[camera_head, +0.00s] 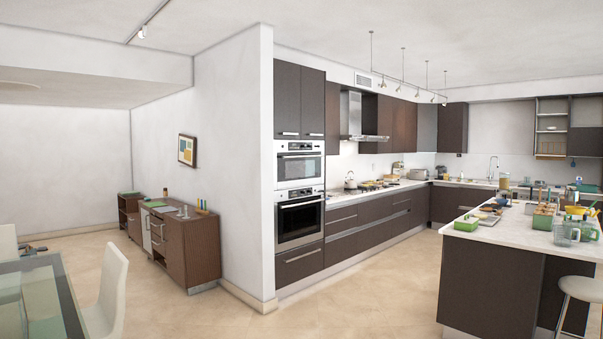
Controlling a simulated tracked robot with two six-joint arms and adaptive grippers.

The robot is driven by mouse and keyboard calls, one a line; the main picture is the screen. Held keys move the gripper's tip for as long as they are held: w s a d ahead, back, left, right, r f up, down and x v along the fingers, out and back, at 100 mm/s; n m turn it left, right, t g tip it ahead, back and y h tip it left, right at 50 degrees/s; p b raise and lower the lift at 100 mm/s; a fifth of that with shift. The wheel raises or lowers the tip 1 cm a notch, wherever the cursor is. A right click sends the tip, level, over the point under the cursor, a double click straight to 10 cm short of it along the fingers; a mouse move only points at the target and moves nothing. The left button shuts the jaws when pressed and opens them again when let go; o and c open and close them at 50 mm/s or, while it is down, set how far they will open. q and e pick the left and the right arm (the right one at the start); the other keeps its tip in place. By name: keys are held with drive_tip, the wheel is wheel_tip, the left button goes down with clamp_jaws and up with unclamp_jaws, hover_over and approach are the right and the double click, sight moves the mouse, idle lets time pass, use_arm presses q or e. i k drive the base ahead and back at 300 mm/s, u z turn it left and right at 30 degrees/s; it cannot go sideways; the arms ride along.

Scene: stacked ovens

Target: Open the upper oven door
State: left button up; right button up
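The upper oven (299,165) is built into the tall dark cabinet column near the middle of the head view. Its door looks shut, with a bar handle (299,156) across its upper part. The lower oven (299,218) sits directly below it, and its door also looks shut. Both ovens are some distance away across the floor. Neither of my grippers shows in this view.
A white wall end (246,170) stands just left of the ovens. A kitchen island (492,279) with a stool (578,292) is at the right. A glass table (38,298) and white chair (109,292) are at the left. The tiled floor (340,305) between is clear.

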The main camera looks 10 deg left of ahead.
sight(293, 168)
drive_tip(key=z, duration=0.2)
drive_tip(key=i, duration=3.85)
drive_tip(key=u, duration=0.3)
drive_tip(key=i, duration=1.75)
drive_tip(key=u, duration=0.55)
drive_tip(key=i, duration=1.65)
drive_tip(key=u, duration=0.4)
drive_tip(key=i, duration=0.5)
drive_tip(key=u, duration=0.05)
